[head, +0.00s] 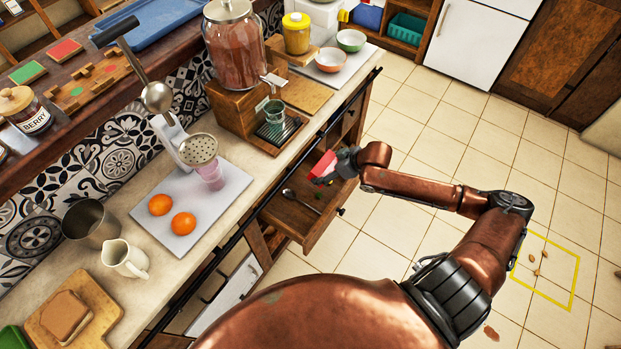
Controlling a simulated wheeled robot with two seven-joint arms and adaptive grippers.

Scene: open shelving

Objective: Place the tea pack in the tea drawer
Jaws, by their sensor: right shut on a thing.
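My right gripper (343,163) reaches in from the right and is shut on a small red pack (321,167), which appears to be the tea pack. It holds the pack over an open wooden drawer (327,228) below the counter. The gap between pack and drawer floor is hard to judge from this angle. In the drawer lie a spoon (301,201) and some small dark green and red items (318,182), partly hidden by the counter edge. My left gripper is not in view.
The counter edge overhangs the drawer on the left. On the counter stand a wooden dispenser with a large jar (236,50), a white board with two oranges (183,223), and a pitcher (124,258). Almonds (536,272) lie in a yellow floor square. The tiled floor is otherwise mostly clear.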

